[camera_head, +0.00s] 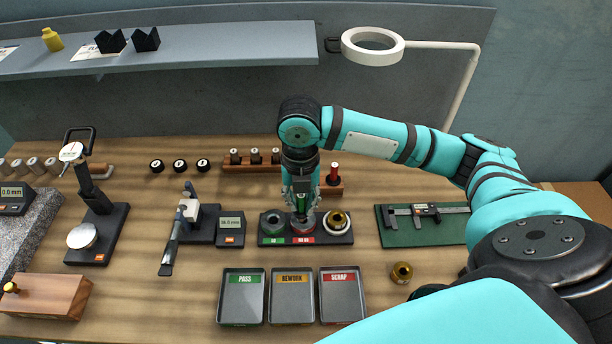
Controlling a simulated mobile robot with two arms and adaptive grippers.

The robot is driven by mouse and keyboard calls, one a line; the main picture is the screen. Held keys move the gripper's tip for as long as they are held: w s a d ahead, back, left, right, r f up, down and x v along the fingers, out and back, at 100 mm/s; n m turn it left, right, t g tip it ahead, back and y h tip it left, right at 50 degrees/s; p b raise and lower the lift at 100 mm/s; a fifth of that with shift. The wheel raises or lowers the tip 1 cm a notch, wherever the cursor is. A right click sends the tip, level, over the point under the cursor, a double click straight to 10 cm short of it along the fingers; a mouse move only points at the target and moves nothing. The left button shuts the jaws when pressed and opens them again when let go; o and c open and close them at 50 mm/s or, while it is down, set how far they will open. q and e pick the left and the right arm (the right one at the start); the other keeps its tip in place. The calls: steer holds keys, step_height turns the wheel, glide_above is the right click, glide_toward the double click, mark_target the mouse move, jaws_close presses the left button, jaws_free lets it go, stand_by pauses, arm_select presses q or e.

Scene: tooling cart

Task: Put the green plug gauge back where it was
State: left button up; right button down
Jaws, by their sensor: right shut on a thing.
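My right gripper (301,205) points down over the middle of the dark gauge stand (264,241). A red-handled plug gauge (333,174) stands upright in a small wooden block (334,188) just behind and right of the gripper. The block's left part is hidden. My left gripper is not in view.
Three trays lie in front, PASS (243,297), REWORK (292,297) and SCRAP (342,297). A caliper mat (400,236) and loose brass ring (402,272) are right.

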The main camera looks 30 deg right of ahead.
steer(key=w+d+f+p, duration=0.1)
steer(key=w+d, duration=0.2)
steer(key=w+d+f+p, duration=0.2)
steer(key=w+d, duration=0.1)
steer(key=w+d+f+p, duration=0.1)
steer(key=w+d, duration=0.2)
steer(key=w, duration=0.1)
steer(key=shift+f, duration=0.2)
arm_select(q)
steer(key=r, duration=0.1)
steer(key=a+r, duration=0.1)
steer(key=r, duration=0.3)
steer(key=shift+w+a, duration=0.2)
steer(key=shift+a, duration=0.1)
arm_select(e)
steer(key=shift+f, duration=0.2)
steer(key=shift+f, duration=0.3)
steer(key=c, duration=1.7)
jaws_free()
steer(key=shift+f, duration=0.1)
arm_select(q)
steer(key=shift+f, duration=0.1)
arm_select(e)
steer(key=o, duration=0.5)
steer(key=shift+c, duration=0.2)
